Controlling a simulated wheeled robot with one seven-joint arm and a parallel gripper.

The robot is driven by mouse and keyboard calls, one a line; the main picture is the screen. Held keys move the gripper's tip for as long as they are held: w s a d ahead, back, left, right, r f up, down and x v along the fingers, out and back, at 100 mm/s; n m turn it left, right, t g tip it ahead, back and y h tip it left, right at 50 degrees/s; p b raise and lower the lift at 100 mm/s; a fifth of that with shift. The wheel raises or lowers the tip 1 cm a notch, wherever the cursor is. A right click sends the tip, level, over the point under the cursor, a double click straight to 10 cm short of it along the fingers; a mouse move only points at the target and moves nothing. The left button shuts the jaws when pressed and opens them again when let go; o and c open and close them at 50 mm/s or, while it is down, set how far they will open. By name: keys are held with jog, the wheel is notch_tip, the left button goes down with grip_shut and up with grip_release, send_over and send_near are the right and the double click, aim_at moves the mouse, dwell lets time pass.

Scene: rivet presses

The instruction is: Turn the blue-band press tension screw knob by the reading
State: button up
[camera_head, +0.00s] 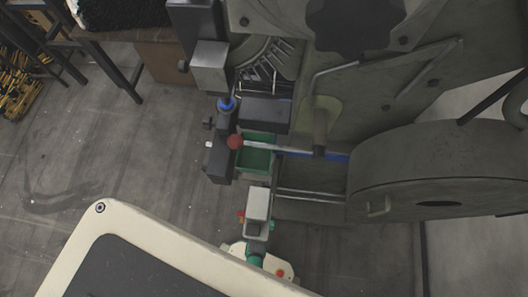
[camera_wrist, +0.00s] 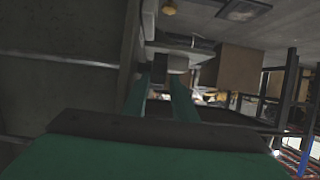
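Small dark knobs stick out to the left, one just below the band (camera_head: 208,125) and one beside the upper grey block (camera_head: 183,66). I cannot tell which is the tension screw knob, and no reading is legible. In the wrist view my gripper (camera_wrist: 161,78) shows two green fingers apart, with a gap between them. A pale grey block (camera_wrist: 178,63) shows near the fingertips; contact is unclear.
A lever with a red ball (camera_head: 235,142) crosses above a green bin (camera_head: 256,160). The large drum wheel (camera_head: 435,172) stands at the right. A dark-legged table (camera_head: 120,72) is at the upper left. Bare floor (camera_head: 95,150) lies left of the press.

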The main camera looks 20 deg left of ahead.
jog(key=shift+x, duration=1.45)
jog(key=shift+w+d, duration=0.15)
grip_shut()
jog(key=shift+f+t, duration=0.1)
jog(key=shift+t, duration=0.7)
grip_release()
